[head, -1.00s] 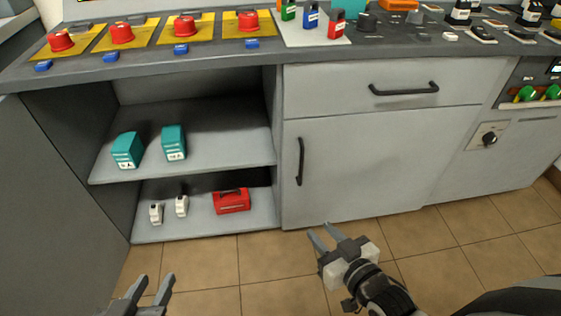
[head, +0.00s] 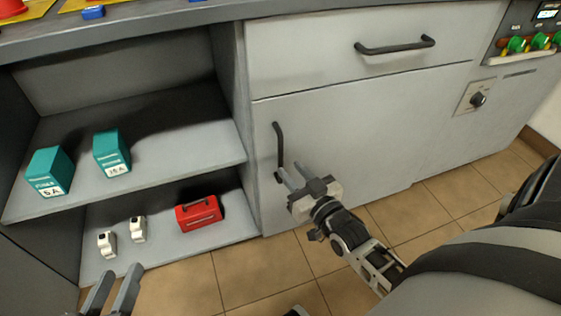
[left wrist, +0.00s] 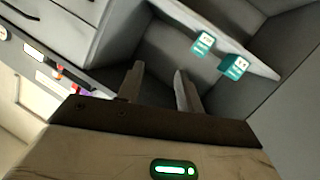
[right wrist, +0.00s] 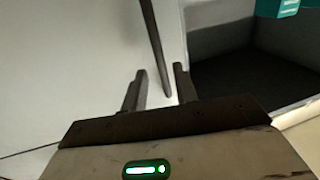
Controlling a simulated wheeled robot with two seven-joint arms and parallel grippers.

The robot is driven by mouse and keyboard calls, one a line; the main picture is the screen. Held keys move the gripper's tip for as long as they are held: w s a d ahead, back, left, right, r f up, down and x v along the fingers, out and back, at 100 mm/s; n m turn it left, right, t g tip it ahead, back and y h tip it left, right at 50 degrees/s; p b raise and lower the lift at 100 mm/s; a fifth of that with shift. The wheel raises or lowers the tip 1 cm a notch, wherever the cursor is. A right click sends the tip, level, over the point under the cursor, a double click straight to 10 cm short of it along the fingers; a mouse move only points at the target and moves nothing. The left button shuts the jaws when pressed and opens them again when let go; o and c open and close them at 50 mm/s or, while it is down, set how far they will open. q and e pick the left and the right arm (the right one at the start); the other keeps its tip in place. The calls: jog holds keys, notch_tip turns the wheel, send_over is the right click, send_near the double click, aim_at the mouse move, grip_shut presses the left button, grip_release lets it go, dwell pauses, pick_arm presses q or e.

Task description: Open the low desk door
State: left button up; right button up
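The low desk door (head: 350,150) is a light grey panel below a drawer, and it is shut. Its dark vertical handle (head: 279,150) is near the door's left edge. My right gripper (head: 284,177) is open at the handle's lower end. In the right wrist view the handle (right wrist: 156,45) reaches down to between the two open fingers (right wrist: 157,85), which are not closed on it. My left gripper (head: 112,290) is open and empty, low in front of the open shelves, and its spread fingers (left wrist: 158,85) show in the left wrist view.
Open shelves left of the door hold two teal boxes (head: 112,153), a red case (head: 198,212) and two small white items (head: 138,229). A drawer with a dark handle (head: 395,46) is above the door. The tiled floor (head: 440,205) in front is clear.

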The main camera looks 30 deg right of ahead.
aim_at(282, 159)
jog(key=w+b, duration=0.1)
jog(key=w, duration=0.5)
jog(key=shift+d, duration=0.1)
jog(key=shift+s, duration=0.1)
grip_shut()
